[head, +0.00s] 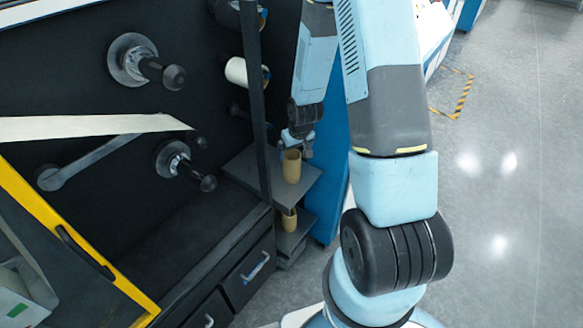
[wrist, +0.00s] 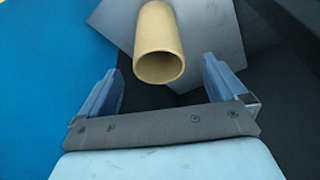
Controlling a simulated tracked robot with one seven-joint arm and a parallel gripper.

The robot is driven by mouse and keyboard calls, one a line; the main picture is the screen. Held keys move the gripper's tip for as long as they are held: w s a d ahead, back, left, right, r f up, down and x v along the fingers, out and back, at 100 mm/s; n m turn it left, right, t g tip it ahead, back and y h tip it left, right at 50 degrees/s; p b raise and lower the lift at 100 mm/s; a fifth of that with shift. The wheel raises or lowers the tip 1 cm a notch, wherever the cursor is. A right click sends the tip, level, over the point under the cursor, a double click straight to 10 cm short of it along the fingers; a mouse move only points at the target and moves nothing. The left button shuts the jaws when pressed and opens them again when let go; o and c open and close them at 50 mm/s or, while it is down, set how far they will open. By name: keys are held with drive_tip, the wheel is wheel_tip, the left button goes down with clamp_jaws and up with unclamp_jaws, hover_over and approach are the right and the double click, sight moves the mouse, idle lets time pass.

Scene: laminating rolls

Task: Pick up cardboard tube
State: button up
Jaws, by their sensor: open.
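A tan cardboard tube (head: 292,166) stands upright on a dark grey shelf (head: 247,168) beside the machine in the head view. A second, similar tube (head: 289,221) stands on a lower shelf (head: 292,241). In the wrist view one tube (wrist: 158,40) shows with its open end facing the camera, ahead of and between the fingers. My gripper (wrist: 165,80) is open and empty there, with its two blue fingers apart on either side. In the head view my gripper (head: 298,143) is just above and beside the upper tube. Whether a finger touches it cannot be told.
The black machine panel (head: 80,85) with spindles (head: 160,72) and a white roll (head: 243,72) stands at left. A dark vertical post (head: 256,110) is close beside the shelf. Drawers (head: 247,272) lie below. Open grey floor (head: 490,210) is at right.

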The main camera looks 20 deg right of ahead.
sight(292, 159)
drive_tip(key=shift+x, duration=3.55)
drive_tip(key=shift+d, duration=0.1)
drive_tip(key=c, duration=1.1)
